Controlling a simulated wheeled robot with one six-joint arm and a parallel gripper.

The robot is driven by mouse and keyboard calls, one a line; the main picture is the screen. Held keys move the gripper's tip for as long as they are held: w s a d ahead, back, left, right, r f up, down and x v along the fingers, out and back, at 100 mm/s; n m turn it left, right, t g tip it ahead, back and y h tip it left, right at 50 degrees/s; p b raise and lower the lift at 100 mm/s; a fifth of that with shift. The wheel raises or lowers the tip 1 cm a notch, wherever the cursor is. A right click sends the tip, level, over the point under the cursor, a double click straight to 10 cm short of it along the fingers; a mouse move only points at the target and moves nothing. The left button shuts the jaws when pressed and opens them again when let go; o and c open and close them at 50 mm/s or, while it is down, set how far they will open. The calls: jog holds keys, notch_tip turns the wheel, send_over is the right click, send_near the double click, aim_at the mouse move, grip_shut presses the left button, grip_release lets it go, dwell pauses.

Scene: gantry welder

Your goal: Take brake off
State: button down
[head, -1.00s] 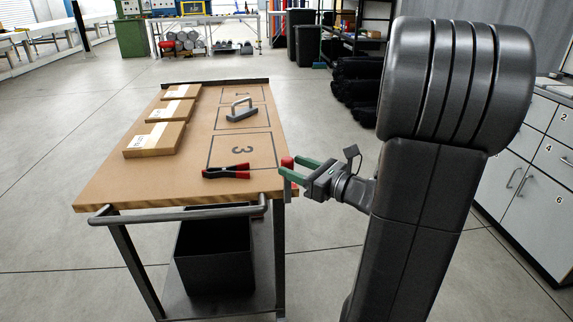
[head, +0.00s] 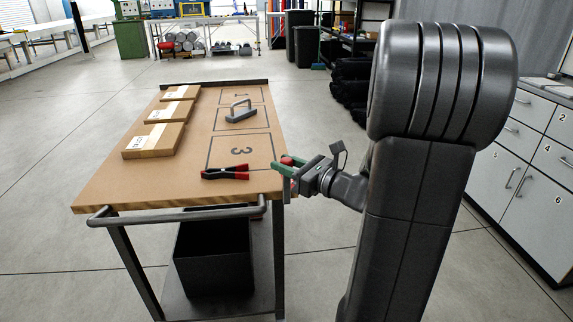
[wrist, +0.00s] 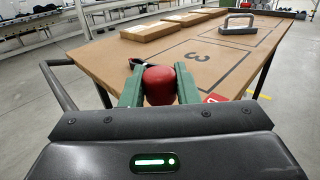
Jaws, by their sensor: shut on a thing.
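The brake shows as a red knob (head: 287,160) on a lever at the near right corner of a wooden-topped cart (head: 115,190). In the wrist view the red knob (wrist: 159,86) sits between the two green fingers of my gripper (wrist: 158,92), which press on it from both sides. In the head view my gripper (head: 282,167) reaches the knob from the right side of the cart. The fingers partly hide the knob and lever in the head view.
On the cart top lie a red and black clamp (head: 225,173), a grey block with a handle (head: 240,112) and 3 cardboard boxes (head: 153,141). A black bin (head: 213,262) stands on the lower shelf. Drawers (head: 510,165) stand at right. The floor between is clear.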

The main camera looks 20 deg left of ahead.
jog(key=shift+s+a, duration=0.1)
jog(key=s+a+n+h+p, duration=0.2)
jog(key=a, duration=0.1)
jog(key=s+a+f+n+h+p, duration=0.1)
jog(key=h+p, duration=0.1)
jog(key=shift+a, duration=0.4)
jog(key=shift+s+a+f+n+t+h+p, duration=0.25)
jog(key=shift+s+a+f+n+h+p, duration=0.25)
jog(key=shift+a+f+h, duration=0.2)
jog(key=shift+s+a+f+n+t+h+p, duration=0.35)
jog(key=shift+a+f+n+h, duration=0.25)
jog(key=shift+f+h, duration=0.2)
